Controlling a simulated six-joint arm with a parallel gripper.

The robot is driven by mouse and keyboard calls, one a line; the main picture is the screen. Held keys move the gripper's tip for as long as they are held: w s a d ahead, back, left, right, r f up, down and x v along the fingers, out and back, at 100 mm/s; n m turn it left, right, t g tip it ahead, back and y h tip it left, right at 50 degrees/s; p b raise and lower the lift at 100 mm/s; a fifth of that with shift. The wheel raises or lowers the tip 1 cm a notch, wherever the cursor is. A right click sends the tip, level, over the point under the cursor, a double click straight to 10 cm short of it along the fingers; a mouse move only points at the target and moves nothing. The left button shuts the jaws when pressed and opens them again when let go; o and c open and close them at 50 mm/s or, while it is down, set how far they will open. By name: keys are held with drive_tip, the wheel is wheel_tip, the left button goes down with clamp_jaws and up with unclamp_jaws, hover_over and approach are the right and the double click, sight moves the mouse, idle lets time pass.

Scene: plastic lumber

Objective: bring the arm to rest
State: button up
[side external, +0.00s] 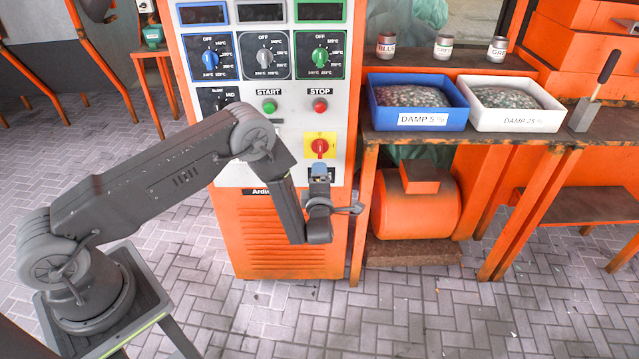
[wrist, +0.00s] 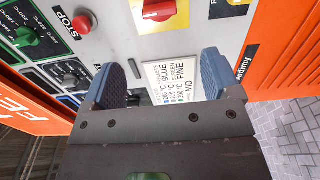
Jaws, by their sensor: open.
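My gripper (side external: 319,169) is raised in front of the lower part of the orange machine's control panel (side external: 285,130), just below the red knob on a yellow plate (side external: 320,147). In the wrist view, my gripper (wrist: 160,76) has its two blue fingers spread apart with nothing between them. A white label with printed lines (wrist: 172,82) shows on the panel beyond the fingers. The red knob (wrist: 158,9) is past the fingertips at the top of the wrist view. I cannot tell the exact gap between the fingertips and the panel.
The panel has several dials, a green START button (side external: 269,106) and a red STOP button (side external: 320,105). Open paved floor (side external: 410,310) lies in front.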

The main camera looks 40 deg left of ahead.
drive_tip(key=shift+s+d, duration=0.25)
drive_tip(key=shift+s, duration=0.05)
drive_tip(key=w+d+r+m+h, duration=0.2)
drive_tip(key=w+r+m+h, duration=0.15)
drive_tip(key=r, duration=0.45)
drive_tip(key=s+d+r+m+h, duration=0.3)
drive_tip(key=r+m+h, duration=0.15)
drive_tip(key=r, duration=0.45)
drive_tip(key=s+d+r+m+h, duration=0.35)
drive_tip(key=r+m, duration=0.25)
drive_tip(key=r, duration=0.4)
drive_tip(key=s+r+m+g+h, duration=0.1)
drive_tip(key=s+r+m+g, duration=0.2)
drive_tip(key=s, duration=0.4)
drive_tip(key=s+r+m+h, duration=0.2)
drive_tip(key=s+m, duration=0.2)
drive_tip(key=s, duration=0.3)
drive_tip(key=s+a+m+g+y, duration=0.1)
drive_tip(key=s+m+g, duration=0.1)
drive_tip(key=s, duration=0.6)
drive_tip(key=s+a+f+m+g, duration=0.1)
drive_tip(key=s+m, duration=0.3)
drive_tip(key=s, duration=0.5)
drive_tip(key=shift+a+f+g+y, duration=0.15)
drive_tip(key=shift+a+g+y, duration=0.15)
drive_tip(key=shift+g, duration=0.3)
drive_tip(key=shift+d, duration=0.1)
